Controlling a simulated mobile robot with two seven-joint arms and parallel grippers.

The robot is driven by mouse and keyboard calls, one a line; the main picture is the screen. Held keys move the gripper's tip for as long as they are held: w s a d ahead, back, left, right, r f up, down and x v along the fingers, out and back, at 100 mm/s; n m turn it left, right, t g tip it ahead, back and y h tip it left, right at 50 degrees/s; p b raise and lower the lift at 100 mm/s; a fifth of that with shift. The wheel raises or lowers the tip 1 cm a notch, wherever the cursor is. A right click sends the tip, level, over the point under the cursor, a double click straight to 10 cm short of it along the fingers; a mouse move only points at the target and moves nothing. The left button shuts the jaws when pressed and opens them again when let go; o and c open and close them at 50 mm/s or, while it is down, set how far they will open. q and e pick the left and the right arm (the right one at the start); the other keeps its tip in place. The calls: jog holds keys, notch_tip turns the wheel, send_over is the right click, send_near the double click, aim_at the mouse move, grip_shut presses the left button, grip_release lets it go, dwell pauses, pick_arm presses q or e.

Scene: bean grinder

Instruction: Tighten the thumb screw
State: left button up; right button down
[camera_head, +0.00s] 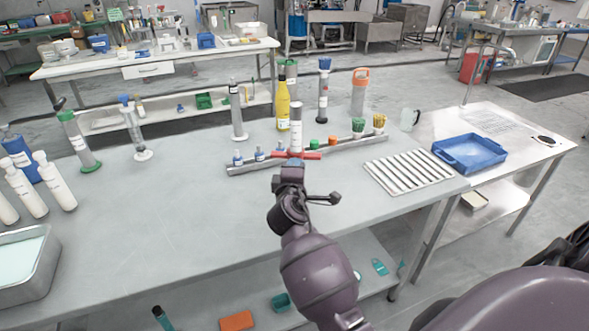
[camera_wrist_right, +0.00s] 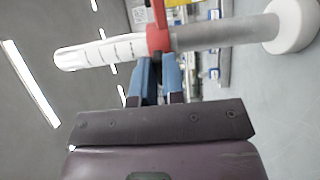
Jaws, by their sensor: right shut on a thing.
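A red clamp (camera_head: 312,155) sits low in front of an upright white and grey cylinder (camera_head: 295,128) on the bench. In the right wrist view the red clamp (camera_wrist_right: 158,38) rings the cylinder (camera_wrist_right: 215,34), which has a round white end (camera_wrist_right: 292,25). My right gripper (camera_head: 293,165) reaches in from the front. In the right wrist view its blue fingertips (camera_wrist_right: 158,72) are close together, shut on the clamp's near part. The thumb screw cannot be made out separately; the fingers hide this spot. My left gripper is not in view.
A grey rail (camera_head: 250,167) runs beside the clamp, with small bottles and colored caps along it. A yellow bottle (camera_head: 283,110) and tall cylinders stand behind. A white ribbed rack (camera_head: 409,174) and blue tray (camera_head: 470,153) lie right. The bench's left middle (camera_head: 160,200) is clear.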

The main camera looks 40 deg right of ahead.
dwell(0.3)
jog(key=c, duration=1.2)
grip_release()
jog(key=v, duration=1)
jog(key=shift+s+a, duration=0.25)
jog(key=shift+a, duration=0.05)
